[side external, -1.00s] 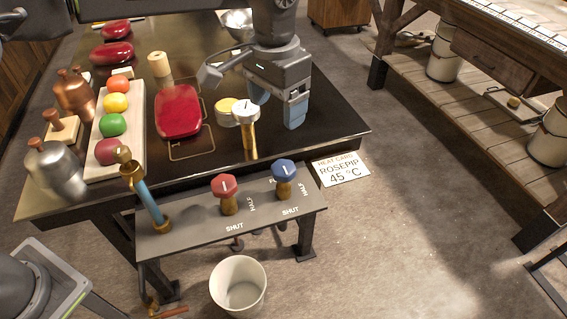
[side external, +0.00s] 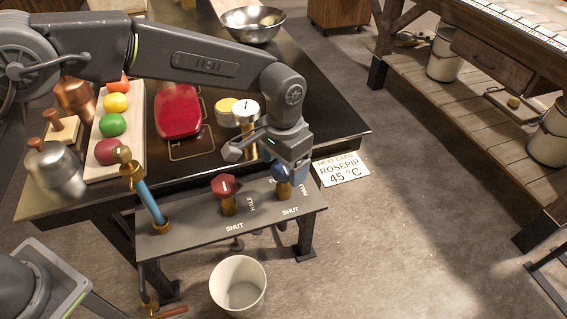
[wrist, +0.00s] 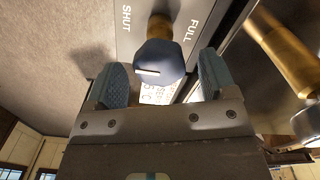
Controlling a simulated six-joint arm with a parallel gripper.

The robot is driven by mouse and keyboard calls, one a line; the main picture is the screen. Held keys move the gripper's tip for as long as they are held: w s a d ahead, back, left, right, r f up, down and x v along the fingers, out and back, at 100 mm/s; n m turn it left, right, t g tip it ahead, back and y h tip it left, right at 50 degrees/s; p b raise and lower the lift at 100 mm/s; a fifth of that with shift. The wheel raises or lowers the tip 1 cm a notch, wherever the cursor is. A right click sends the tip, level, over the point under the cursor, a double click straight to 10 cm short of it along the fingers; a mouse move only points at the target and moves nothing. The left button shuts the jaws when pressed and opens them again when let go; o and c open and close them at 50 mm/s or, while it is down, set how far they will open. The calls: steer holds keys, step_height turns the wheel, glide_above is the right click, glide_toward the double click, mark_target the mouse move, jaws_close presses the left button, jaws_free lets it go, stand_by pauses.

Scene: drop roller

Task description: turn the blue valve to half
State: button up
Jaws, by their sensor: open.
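The blue valve (side external: 284,190) stands on the grey panel (side external: 190,235) at its right end. In the side view my gripper (side external: 288,172) is over it and hides most of its blue knob. In the wrist view the blue knob (wrist: 160,60), with a short white mark, sits between my two blue-grey fingers (wrist: 161,72). The fingers are open, one on each side, with gaps visible to the knob. SHUT and FULL labels show on the panel in the wrist view; the HALF label is beside the valve in the side view.
A red valve (side external: 225,188) stands left of the blue one, and a blue tube with brass fittings (side external: 150,200) further left. A brass tap-like post (side external: 247,125) stands behind. A white bucket (side external: 238,285) is on the floor.

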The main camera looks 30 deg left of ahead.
steer(key=shift+f, duration=0.3)
steer(key=shift+c, duration=0.4)
steer(key=c, duration=0.8)
steer(key=shift+c, duration=0.2)
